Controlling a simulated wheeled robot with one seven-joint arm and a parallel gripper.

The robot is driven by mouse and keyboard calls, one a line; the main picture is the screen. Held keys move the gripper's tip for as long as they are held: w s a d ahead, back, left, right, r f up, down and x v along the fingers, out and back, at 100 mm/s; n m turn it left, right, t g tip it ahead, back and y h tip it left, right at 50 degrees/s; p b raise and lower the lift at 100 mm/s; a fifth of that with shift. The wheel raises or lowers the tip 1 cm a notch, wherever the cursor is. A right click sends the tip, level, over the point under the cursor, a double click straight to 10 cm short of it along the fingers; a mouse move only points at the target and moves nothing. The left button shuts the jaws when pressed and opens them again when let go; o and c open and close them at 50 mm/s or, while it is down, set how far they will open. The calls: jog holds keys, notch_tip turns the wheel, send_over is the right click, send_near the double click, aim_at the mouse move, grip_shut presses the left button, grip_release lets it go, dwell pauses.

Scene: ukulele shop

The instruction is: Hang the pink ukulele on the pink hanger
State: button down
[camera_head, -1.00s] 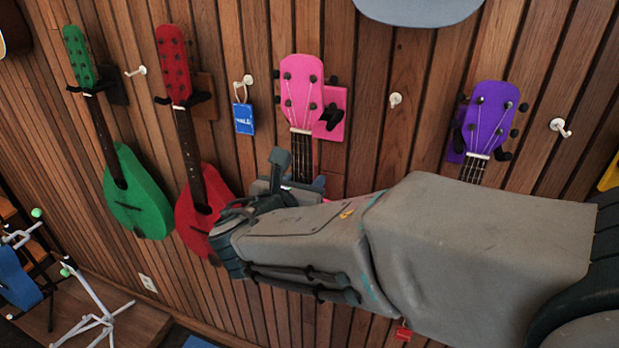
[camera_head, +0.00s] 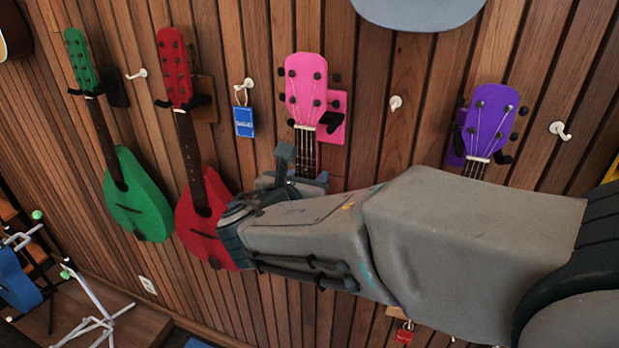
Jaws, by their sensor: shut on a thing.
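The pink ukulele (camera_head: 305,85) is upright at the wall, with its pink headstock and the top of its dark neck showing. My arm hides its body. The pink hanger (camera_head: 338,112) is a pink plate on the wall with dark prongs, just behind and right of the headstock. One dark prong shows right of the neck top and one dark tip shows at its left. I cannot tell whether the headstock rests on the prongs. My gripper (camera_head: 296,176) is shut on the ukulele's neck below the headstock; its fingers are partly hidden.
A green ukulele (camera_head: 138,195) and a red ukulele (camera_head: 190,215) hang at the left, the red one close to my wrist. A purple ukulele (camera_head: 489,120) hangs at the right, above my arm. A blue tag (camera_head: 244,122) and white hooks (camera_head: 395,103) are on the wooden wall.

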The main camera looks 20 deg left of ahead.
jog(key=shift+w+d+r, duration=0.1)
jog(key=shift+w+d, duration=0.05)
jog(key=shift+w, duration=1.95)
jog(key=shift+f+b, duration=1.15)
jog(key=shift+b, duration=0.05)
jog(key=shift+s, duration=0.75)
jog(key=c, duration=0.9)
grip_release()
jog(key=shift+o, duration=0.2)
jog(key=shift+s, duration=0.15)
jog(key=shift+v, duration=0.85)
